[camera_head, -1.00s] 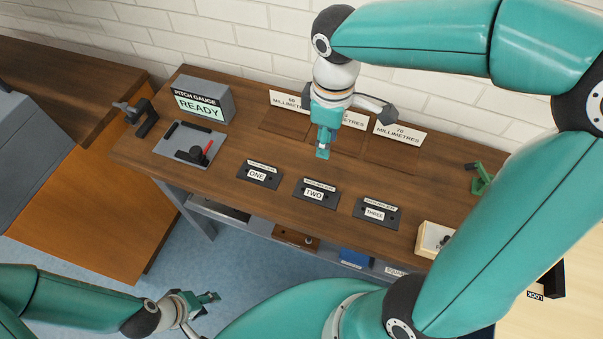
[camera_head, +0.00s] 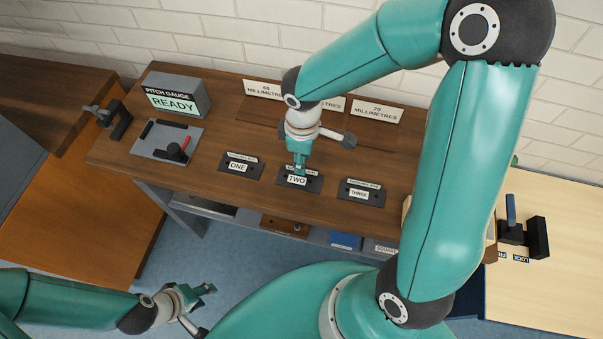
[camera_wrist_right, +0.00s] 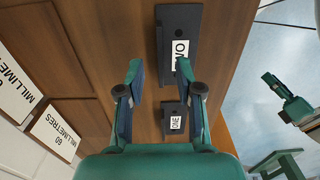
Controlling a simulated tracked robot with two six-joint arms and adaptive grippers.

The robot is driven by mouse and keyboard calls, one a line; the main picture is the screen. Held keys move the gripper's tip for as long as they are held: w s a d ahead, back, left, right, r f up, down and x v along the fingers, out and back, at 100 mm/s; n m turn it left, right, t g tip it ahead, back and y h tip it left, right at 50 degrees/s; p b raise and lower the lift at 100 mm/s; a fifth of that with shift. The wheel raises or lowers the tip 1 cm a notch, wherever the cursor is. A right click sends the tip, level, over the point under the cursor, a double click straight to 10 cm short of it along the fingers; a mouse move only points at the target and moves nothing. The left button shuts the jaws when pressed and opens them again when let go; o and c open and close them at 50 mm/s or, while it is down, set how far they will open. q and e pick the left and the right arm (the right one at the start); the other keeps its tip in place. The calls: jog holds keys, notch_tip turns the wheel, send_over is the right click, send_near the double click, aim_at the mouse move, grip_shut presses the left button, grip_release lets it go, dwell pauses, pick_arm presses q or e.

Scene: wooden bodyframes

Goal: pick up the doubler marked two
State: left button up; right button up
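The doubler marked two (camera_head: 312,186) is a dark plate with a white TWO label, lying flat on the wooden bench in the middle of a row of three. My right gripper (camera_head: 300,168) is directly over its back part and hides some of its upper label. In the right wrist view my right gripper (camera_wrist_right: 160,78) is open, its two fingers apart with nothing between them. The doubler marked two (camera_wrist_right: 181,30) shows there just beyond the fingertips. My left gripper (camera_head: 207,289) is low at the left, off the bench; its finger opening is unclear.
The doubler marked one (camera_head: 240,167) lies left of it and the doubler marked three (camera_head: 361,192) right. A pitch gauge reading READY (camera_head: 176,98) and a grey fixture plate (camera_head: 165,140) are at the left. Millimetre signs (camera_head: 377,109) stand along the back.

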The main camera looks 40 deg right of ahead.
aim_at(300, 178)
notch_tip(300, 178, down, 3)
jog(key=shift+w+f, duration=0.1)
jog(key=shift+f, duration=0.1)
grip_shut()
jog(key=shift+r, duration=0.1)
